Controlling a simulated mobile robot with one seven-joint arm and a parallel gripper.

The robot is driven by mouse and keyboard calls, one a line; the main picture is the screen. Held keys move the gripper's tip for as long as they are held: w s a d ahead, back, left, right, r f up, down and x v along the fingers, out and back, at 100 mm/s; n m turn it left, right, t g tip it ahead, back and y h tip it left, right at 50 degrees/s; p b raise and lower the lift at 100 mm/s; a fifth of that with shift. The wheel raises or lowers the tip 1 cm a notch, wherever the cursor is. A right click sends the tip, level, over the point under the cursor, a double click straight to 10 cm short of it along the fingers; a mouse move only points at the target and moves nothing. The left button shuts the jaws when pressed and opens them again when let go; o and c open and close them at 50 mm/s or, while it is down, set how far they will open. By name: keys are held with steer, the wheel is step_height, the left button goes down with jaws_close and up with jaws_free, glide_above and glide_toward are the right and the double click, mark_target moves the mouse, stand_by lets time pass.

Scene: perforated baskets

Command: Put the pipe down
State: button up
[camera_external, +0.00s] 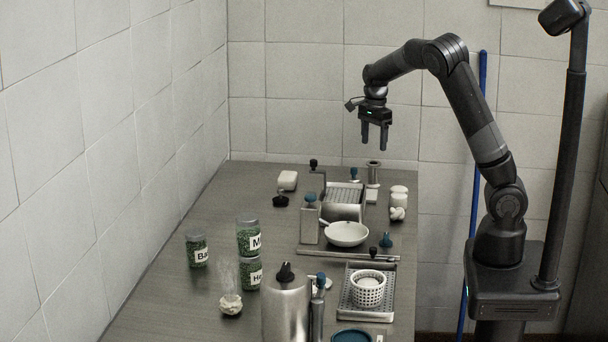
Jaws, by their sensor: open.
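My gripper (375,147) is open and empty, pointing down over the far right part of the table. A short upright metal pipe with a flared top (373,174) stands on the table below my gripper, apart from its fingertips. A long thin metal bar (348,256) also lies flat across the middle of the table; I cannot tell for certain which of the two the task calls the pipe.
A metal box with a ridged top (344,202) and a white bowl (346,234) are near the middle. A white perforated basket (368,290) sits on a tray (384,316) in front. Labelled jars (197,251) stand left.

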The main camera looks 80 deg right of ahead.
steer(key=s+a+r+n+t+y, duration=0.15)
steer(key=a+r+n, duration=0.25)
steer(key=a+n, duration=0.65)
steer(key=s+a+r+n+t, duration=0.1)
steer(key=s+a+n, duration=0.3)
steer(key=a, duration=0.4)
steer(key=s+a+r+n+t+h, duration=0.1)
steer(key=s+a+r+n, duration=0.1)
steer(key=s+a+n, duration=0.3)
steer(key=s+a+r+n+t, duration=0.2)
steer(key=s+a+n, duration=0.2)
steer(key=a+n, duration=0.3)
steer(key=a, duration=0.5)
steer(key=shift+s+r+h, duration=0.25)
steer(key=shift+r+h, duration=0.05)
steer(key=shift+h, duration=0.05)
